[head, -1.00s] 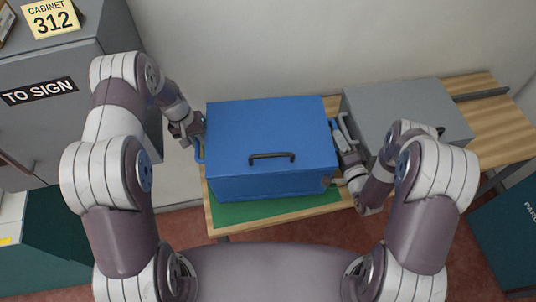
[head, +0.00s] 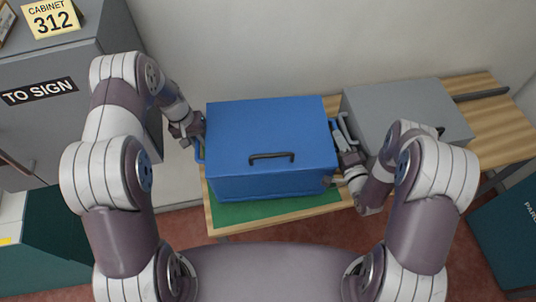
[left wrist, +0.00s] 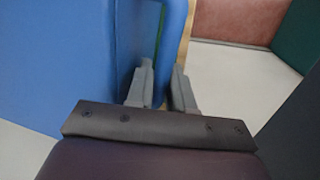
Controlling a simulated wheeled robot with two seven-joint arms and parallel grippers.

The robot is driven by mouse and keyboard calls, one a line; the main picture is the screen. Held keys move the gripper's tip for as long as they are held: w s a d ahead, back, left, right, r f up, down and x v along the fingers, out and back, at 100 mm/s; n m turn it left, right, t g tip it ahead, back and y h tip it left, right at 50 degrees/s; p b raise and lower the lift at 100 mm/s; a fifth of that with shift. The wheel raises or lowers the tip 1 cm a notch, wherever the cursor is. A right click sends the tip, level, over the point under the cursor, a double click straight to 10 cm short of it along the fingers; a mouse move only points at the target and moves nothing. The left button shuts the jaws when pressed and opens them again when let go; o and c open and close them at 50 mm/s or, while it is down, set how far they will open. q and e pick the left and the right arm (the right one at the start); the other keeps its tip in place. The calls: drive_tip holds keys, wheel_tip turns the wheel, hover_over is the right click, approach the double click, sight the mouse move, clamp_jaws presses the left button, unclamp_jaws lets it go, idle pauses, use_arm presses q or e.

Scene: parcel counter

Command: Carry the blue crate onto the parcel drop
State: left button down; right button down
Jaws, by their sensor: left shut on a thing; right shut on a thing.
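The blue crate (head: 270,130), with a dark handle on its lid, is over the green mat (head: 285,209) on the wooden table. I cannot tell whether its bottom touches the mat. My left gripper (head: 199,138) is shut on the blue side handle at the crate's left. In the left wrist view the fingers (left wrist: 160,88) are around that blue handle (left wrist: 174,40), beside the crate's wall (left wrist: 70,60). My right gripper (head: 337,147) is at the crate's right side, shut on its side handle, which is mostly hidden.
A grey box (head: 400,105) stands on the wooden table (head: 500,115) right of the crate, close to my right gripper. A grey cabinet (head: 60,110) marked 312 stands at the left. A teal bin (head: 505,215) is at the lower right. The wall is behind.

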use_arm(q)
drive_tip(key=shift+w+r, duration=0.1)
drive_tip(key=shift+r, duration=0.05)
use_arm(e)
drive_tip(key=shift+f, duration=0.1)
idle(0.3)
